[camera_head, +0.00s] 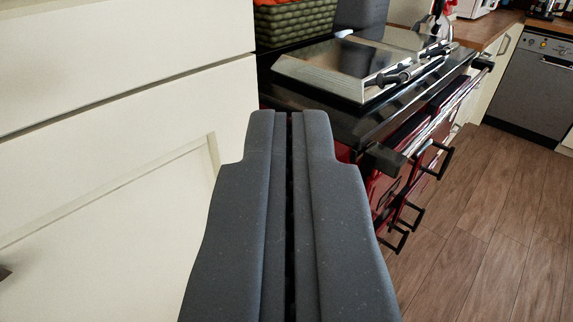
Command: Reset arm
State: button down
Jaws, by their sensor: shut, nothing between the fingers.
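My gripper (289,116) fills the lower middle of the head view, pointing forward. Its two dark grey fingers lie side by side with only a thin dark line between them. It is shut and holds nothing. The fingertips show in front of the cream cabinet and the red range cooker, and I cannot tell how far they are from either.
A cream cabinet (110,130) fills the left side. A red and black range cooker (420,115) with a front rail stands ahead and right. A green woven basket (295,28) sits behind. A dishwasher (530,85) stands far right. The wooden floor (490,220) at right is clear.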

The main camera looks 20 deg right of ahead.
jog(key=w+a+r+m+y, duration=0.1)
jog(key=a+r, duration=0.3)
jog(key=r, duration=0.4)
jog(key=w+a+r+y, duration=0.1)
jog(key=a+r, duration=0.3)
jog(key=r, duration=0.4)
jog(key=s+a+r+n+y, duration=0.1)
jog(key=s+a+r, duration=0.2)
jog(key=a+r, duration=0.4)
jog(key=s+a+r+y, duration=0.1)
jog(key=s+a+r, duration=0.35)
jog(key=a, duration=0.45)
jog(key=s+a+r+n+g+y, duration=0.1)
jog(key=s+a+r+n, duration=0.1)
jog(key=s+a, duration=0.75)
jog(key=s+a+r+n+y, duration=0.1)
jog(key=s+a+r, duration=0.2)
jog(key=s+a, duration=0.6)
jog(key=s+a+f+n, duration=0.1)
jog(key=s+a+f, duration=0.1)
jog(key=s, duration=1)
jog(key=shift+a+f, duration=0.15)
jog(key=shift+f, duration=0.5)
